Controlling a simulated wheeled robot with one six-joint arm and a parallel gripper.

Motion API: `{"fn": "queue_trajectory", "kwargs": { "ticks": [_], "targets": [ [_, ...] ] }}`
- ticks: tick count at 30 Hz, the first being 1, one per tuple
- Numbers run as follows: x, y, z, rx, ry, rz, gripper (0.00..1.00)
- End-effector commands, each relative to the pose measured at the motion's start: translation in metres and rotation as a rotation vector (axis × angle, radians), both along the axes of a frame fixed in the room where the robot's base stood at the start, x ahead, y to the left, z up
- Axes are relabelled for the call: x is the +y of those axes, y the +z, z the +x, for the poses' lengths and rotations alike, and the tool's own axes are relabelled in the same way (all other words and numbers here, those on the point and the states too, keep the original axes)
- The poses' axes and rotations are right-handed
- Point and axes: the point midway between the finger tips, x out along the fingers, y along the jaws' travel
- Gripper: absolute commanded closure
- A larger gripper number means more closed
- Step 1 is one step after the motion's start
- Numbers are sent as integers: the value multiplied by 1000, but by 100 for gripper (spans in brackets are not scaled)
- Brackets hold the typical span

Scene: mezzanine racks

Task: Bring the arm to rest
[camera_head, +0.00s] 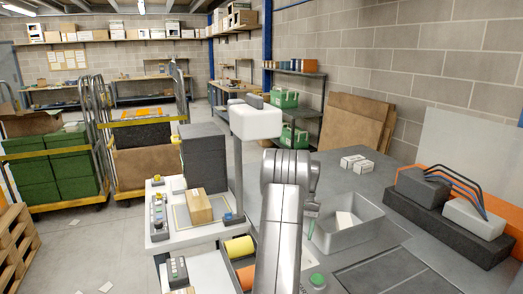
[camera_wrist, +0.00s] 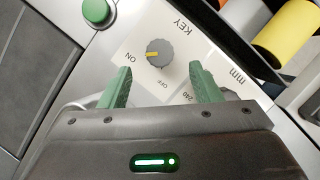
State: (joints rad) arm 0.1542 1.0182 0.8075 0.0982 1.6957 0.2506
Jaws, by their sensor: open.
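My arm (camera_head: 284,210) reaches forward from the bottom middle of the head view, bent at its top, and hides most of my gripper there. In the wrist view my gripper (camera_wrist: 160,84) is open, its two green fingers apart and nothing held between them. A grey key knob (camera_wrist: 159,53) with a yellow mark, on a white plate lettered KEY, ON and OFF, shows between and beyond the fingertips. I cannot tell whether the fingers touch the plate.
A green button (camera_wrist: 96,12) sits beside the plate, and also shows in the head view (camera_head: 317,279). A grey bin (camera_head: 345,232) stands right of my arm. A box (camera_head: 199,208) rests on the bench to the left. Yellow and orange rolls (camera_head: 240,248) lie close by.

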Motion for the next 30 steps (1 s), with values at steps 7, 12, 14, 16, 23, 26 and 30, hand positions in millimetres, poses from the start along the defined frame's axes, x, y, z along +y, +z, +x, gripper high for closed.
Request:
{"fn": "queue_trajectory", "kwargs": {
  "ticks": [7, 12, 14, 16, 23, 26, 30],
  "targets": [
    [7, -38, -15, 4, 1, 1, 42],
    [9, -51, -20, 2, 1, 0, 42],
    [9, -53, -20, 1, 1, 1, 42],
    [9, -54, -21, 0, 0, 0, 42],
    [9, -54, -21, 0, 1, 0, 42],
    [9, -53, -20, 0, 1, 0, 42],
    [7, -44, -16, -1, 0, 0, 42]
  ]
}}
